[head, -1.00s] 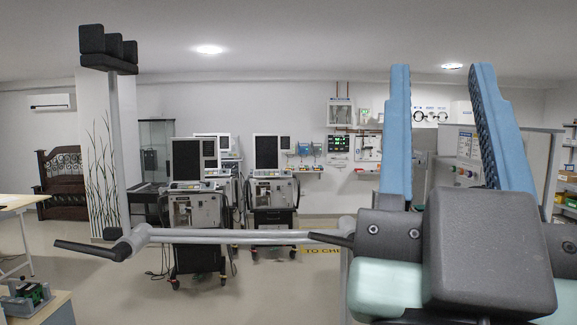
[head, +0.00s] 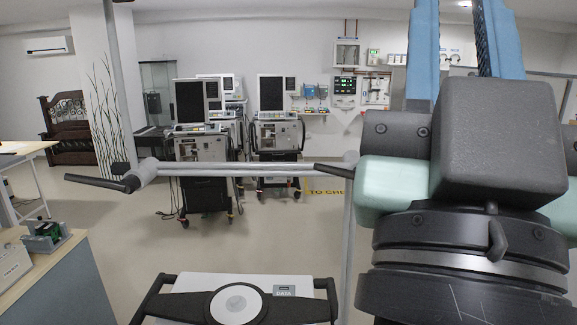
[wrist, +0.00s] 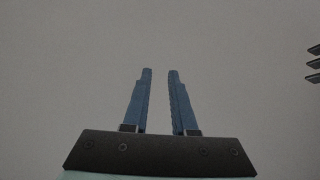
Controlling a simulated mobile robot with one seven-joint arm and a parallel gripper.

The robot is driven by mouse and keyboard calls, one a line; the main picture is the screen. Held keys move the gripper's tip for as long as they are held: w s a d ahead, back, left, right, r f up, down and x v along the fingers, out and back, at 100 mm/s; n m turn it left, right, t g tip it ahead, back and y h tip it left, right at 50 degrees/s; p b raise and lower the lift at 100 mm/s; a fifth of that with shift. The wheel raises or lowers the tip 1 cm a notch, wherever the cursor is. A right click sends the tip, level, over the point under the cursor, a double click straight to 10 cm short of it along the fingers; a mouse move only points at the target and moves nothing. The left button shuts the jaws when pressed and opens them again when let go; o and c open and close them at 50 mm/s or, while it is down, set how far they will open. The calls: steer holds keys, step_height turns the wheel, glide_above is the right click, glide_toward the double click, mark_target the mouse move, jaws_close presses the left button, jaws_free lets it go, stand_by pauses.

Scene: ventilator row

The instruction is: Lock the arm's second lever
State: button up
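The grey jointed arm (head: 245,169) runs level across the middle of the head view, from a post at its right end to a joint at its left. A black lever (head: 103,182) sticks out leftward from the left joint. A second black lever (head: 335,169) points left from the right joint; which is the task's second lever I cannot tell. My gripper (head: 464,40) points upward at the right, apart from both levers, its fingertips cut off above. The wrist view shows its blue fingers (wrist: 160,72) apart and empty against a plain grey background.
Ventilator carts (head: 200,150) stand behind the arm. A white-topped unit with a black handle frame and round dial (head: 235,304) is at the bottom front. Black prongs (wrist: 314,63) show at the wrist view's right edge.

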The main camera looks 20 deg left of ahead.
steer(key=w+a+f+n+g+y, duration=0.1)
steer(key=a+n+y, duration=0.1)
steer(key=w+a+f+n+g+y+b, duration=0.1)
steer(key=a+f+y, duration=0.1)
steer(key=y, duration=0.1)
steer(key=w+a+f+n+g+y+b, duration=0.1)
steer(key=w+a+f+n+y, duration=0.1)
steer(key=a, duration=0.1)
steer(key=shift+n, duration=0.3)
jaws_close()
steer(key=s+a+f+n+g+y+b, duration=0.2)
steer(key=s+a+f+n+g+y, duration=0.1)
steer(key=a+f+n+g+y, duration=0.3)
steer(key=s+a+f+n+g+y+b, duration=0.2)
steer(key=a+f+n+g+y, duration=0.3)
steer(key=a+n+g, duration=0.5)
steer(key=s+a+f+g, duration=0.1)
steer(key=a+g, duration=0.2)
steer(key=a, duration=0.2)
steer(key=shift+s+a+f+n+y, duration=0.15)
steer(key=shift+s+f+n+y, duration=0.15)
steer(key=shift+s+f+y, duration=0.1)
